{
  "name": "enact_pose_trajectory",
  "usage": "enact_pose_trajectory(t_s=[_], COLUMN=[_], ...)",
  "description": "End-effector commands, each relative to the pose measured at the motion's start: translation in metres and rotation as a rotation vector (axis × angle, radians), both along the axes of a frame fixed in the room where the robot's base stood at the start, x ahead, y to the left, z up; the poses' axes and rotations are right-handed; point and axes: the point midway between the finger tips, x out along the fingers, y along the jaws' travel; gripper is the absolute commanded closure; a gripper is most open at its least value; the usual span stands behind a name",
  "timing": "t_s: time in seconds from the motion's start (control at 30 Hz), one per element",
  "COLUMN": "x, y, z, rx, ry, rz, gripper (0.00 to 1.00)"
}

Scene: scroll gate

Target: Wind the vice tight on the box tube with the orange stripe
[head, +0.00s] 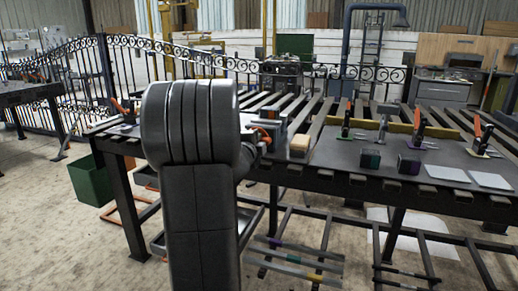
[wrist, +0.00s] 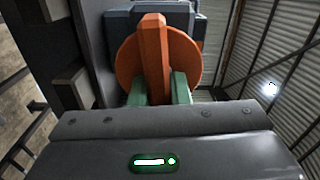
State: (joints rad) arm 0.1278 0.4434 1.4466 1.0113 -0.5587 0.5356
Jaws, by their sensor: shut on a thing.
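The vice shows in the wrist view as a blue-grey body (wrist: 118,30) behind a round orange disc (wrist: 187,57) with a raised orange bar handle (wrist: 152,45). My gripper (wrist: 160,88) has its green fingers shut on this bar, one on each side. The bar stands nearly upright in the wrist picture. In the head view, part of the vice (head: 277,127) shows at the bench beside my arm, with orange parts (head: 264,138) near it. My arm hides most of my gripper there. I cannot make out the box tube with the orange stripe in the jaws.
The slatted bench (head: 330,182) carries upright clamps (head: 383,128), small dark blocks (head: 370,158) and flat plates (head: 490,180) to the right. Tubes with coloured bands (head: 293,258) lie on the low rack. Open floor lies at lower left.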

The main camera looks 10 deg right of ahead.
Motion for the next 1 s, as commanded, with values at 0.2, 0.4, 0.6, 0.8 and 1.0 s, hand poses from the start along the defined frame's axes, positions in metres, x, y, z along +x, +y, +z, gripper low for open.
enact_pose_trajectory(t_s=[0.2,0.4,0.6,0.8,1.0], x=[-0.0006,-0.0004,-0.0001,0.0005,0.0011], y=[-0.0002,0.0003,0.0009,0.0017,0.0027], z=[-0.0074,-0.0098,-0.0117,-0.0139,-0.0151], rx=[0.172,0.330,0.488,0.646,0.804], ry=[-0.116,-0.222,-0.327,-0.432,-0.539], rz=[-0.001,-0.001,-0.001,-0.002,-0.003], gripper=[1.00,1.00,1.00,1.00,1.00])
